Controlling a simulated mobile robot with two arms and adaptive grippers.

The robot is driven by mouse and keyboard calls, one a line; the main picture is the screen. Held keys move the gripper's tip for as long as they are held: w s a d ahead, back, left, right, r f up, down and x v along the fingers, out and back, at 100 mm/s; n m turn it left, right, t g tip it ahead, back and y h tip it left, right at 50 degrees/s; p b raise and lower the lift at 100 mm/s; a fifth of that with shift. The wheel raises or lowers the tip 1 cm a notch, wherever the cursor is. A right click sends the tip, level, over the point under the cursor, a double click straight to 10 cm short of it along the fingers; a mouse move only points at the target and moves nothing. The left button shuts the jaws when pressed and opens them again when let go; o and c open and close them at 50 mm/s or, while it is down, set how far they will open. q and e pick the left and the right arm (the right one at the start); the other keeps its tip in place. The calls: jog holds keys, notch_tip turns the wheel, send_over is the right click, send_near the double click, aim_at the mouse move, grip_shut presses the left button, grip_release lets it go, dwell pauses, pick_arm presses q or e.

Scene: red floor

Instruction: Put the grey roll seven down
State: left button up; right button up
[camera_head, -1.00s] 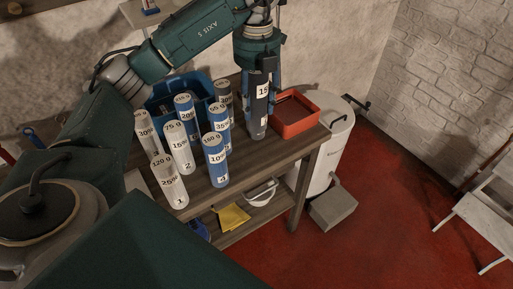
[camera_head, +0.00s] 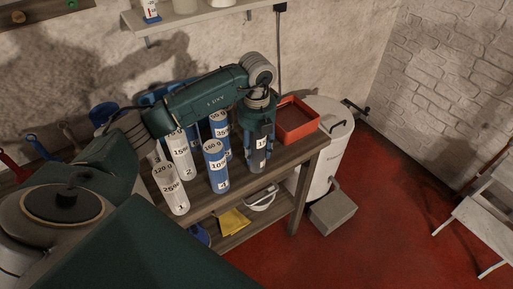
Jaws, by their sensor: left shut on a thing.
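The grey roll (camera_head: 260,152) is upright near the front edge of the wooden table (camera_head: 292,155), just right of the blue roll marked 4 (camera_head: 217,168). My left gripper (camera_head: 260,134) is shut on its upper part from above. The lower end of the roll is at or just above the tabletop; I cannot tell if it touches. Only part of its label shows, and its number is not readable. My right gripper is not in view.
White rolls marked 1 (camera_head: 171,189) and 2 (camera_head: 180,158) and another blue roll (camera_head: 221,127) stand to the left. My left arm hides others behind. A red tray (camera_head: 297,136) sits at the table's right end. A white cylinder (camera_head: 328,160) stands beyond.

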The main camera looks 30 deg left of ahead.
pick_arm(q)
jog(key=shift+f, duration=0.1)
jog(key=o, duration=1.2)
jog(key=shift+r, duration=0.6)
notch_tip(320, 180, up, 10)
jog(key=shift+b, duration=1.2)
jog(key=shift+r, duration=0.6)
